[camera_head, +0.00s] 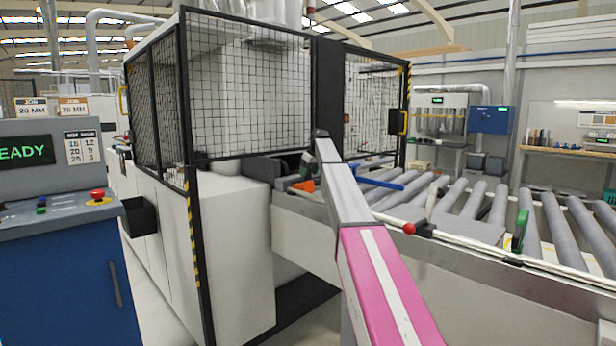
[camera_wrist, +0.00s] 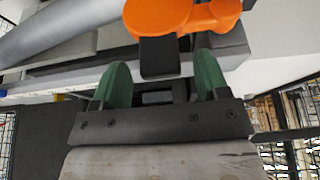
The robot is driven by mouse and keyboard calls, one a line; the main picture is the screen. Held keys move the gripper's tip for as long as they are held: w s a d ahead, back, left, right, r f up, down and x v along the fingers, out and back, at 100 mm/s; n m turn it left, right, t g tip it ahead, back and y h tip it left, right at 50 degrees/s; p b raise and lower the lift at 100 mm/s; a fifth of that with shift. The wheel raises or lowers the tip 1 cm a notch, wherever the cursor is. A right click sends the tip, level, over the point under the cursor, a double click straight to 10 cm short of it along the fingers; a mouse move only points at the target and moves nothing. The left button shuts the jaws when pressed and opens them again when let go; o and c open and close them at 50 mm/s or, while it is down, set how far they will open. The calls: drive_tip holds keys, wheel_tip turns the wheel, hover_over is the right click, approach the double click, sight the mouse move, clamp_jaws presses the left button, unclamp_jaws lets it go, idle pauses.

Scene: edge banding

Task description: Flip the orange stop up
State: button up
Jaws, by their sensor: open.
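The orange stop (camera_head: 303,186) is on the near side of the roller conveyor, close to the machine's opening, partly hidden by my arm. In the wrist view the orange stop (camera_wrist: 165,14) fills the top middle, with a dark block just below it. My gripper (camera_wrist: 161,64) is open, its two green fingers apart on either side of that dark block. I see no clear contact between fingers and stop. In the head view the gripper is mostly hidden behind my arm.
The roller conveyor (camera_head: 470,207) runs right, with a blue bar (camera_head: 380,183), a red ball knob (camera_head: 408,228) and a green piece (camera_head: 520,230) along it. A black mesh guard (camera_head: 245,85) stands left of my arm. A blue control console (camera_head: 62,240) is at far left.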

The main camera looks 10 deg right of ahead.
drive_tip(key=shift+x, duration=1)
clamp_jaws()
drive_tip(key=shift+r, duration=0.1)
drive_tip(key=shift+a, duration=0.1)
